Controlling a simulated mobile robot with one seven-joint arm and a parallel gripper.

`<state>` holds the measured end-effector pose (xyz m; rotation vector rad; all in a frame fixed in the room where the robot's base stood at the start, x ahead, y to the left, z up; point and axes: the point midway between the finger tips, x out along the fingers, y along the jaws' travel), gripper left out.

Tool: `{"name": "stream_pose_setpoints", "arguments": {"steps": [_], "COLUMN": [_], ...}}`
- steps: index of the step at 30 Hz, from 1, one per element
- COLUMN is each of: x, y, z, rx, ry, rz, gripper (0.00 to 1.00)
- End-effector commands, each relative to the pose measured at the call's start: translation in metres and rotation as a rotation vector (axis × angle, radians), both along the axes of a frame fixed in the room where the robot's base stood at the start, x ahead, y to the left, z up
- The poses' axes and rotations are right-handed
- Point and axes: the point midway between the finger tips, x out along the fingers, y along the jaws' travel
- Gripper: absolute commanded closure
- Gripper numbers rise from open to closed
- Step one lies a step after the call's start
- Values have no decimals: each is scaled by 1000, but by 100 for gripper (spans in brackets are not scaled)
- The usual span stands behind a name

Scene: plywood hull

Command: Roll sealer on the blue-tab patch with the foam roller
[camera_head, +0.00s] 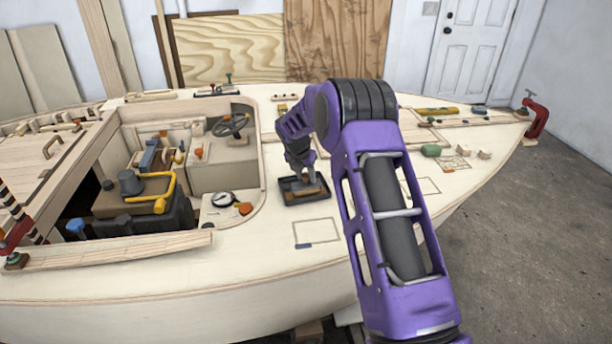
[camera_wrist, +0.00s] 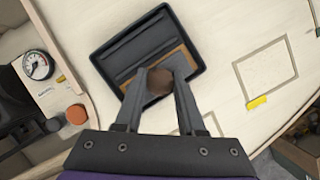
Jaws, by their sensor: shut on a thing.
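My gripper (camera_head: 303,176) points down over a black tray (camera_head: 288,201) on the deck. In the wrist view (camera_wrist: 158,90) its fingers are shut on the brown, rounded handle of the foam roller (camera_wrist: 158,82). The roller's head is mostly hidden by the fingers. A tan band lies in the black tray (camera_wrist: 112,62); I cannot tell whether it is foam or sealer. The blue-tab patch (camera_head: 316,231) is a square outline on the deck, just front-right of the tray, with a blue tab (camera_head: 304,245) at its front-left corner. In the wrist view the gripper hides most of it.
A yellow-tab patch (camera_wrist: 265,70) lies right of the tray in the wrist view. The open cockpit (camera_head: 190,170), with a gauge (camera_head: 222,198) and an orange knob (camera_head: 244,209), is left of the tray. A green object (camera_head: 431,150) and a red clamp (camera_head: 536,117) are farther right.

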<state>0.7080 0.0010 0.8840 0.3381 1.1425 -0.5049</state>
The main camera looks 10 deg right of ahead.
Motion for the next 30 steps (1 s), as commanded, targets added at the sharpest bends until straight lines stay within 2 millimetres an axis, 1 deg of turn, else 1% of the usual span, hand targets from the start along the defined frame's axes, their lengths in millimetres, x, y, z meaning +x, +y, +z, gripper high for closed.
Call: {"name": "stream_pose_setpoints", "arguments": {"steps": [11,21,26,30], "x": [-1,0,0,0], "y": [0,0,0,0], "z": [-1,27,37,48], "rx": [1,1,1,0], "ry": [3,0,-1,-1], "rz": [1,0,0,1], "gripper": [100,100,100,100]}}
